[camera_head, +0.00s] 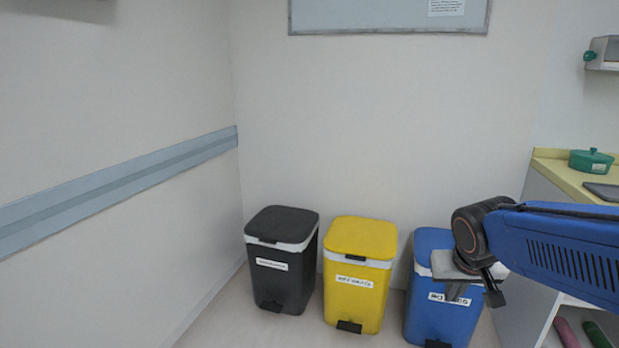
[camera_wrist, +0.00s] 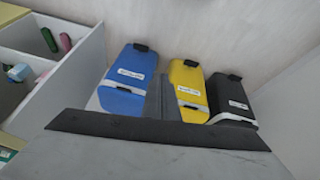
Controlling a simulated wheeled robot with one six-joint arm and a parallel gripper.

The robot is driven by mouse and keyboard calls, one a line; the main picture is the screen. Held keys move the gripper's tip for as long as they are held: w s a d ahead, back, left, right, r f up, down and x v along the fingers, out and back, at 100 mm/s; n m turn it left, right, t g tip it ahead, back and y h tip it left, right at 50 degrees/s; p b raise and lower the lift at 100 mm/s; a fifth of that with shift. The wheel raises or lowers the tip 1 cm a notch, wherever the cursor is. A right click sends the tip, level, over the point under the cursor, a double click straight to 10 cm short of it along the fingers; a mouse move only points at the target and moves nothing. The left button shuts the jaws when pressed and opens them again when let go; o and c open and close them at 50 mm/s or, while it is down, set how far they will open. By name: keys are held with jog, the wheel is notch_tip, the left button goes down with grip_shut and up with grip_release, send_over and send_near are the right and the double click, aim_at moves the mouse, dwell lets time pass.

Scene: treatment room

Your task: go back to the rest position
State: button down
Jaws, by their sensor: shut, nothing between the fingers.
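My gripper (camera_head: 494,294) hangs at the end of my blue arm on the right of the head view, in front of the blue bin (camera_head: 428,310). It is shut and holds nothing. It hides part of the blue bin's lid and label. In the wrist view my gripper's dark fingers (camera_wrist: 158,98) show as a narrow grey shape between the blue bin (camera_wrist: 128,75) and the yellow bin (camera_wrist: 187,82). I cannot tell how far it is from the bins.
A black bin (camera_head: 283,275) and a yellow bin (camera_head: 357,285) stand left of the blue one, lids closed. A counter (camera_head: 548,168) with a green pot (camera_head: 591,161) is at the right, open shelves below. A rail (camera_head: 120,188) runs along the left wall.

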jog(key=s+a+f+n+y, duration=0.1)
jog(key=s+a+n, duration=0.1)
jog(key=s, duration=1.3)
jog(key=shift+s+a+y, duration=0.2)
jog(key=shift+a+y, duration=0.1)
jog(key=shift+y, duration=0.1)
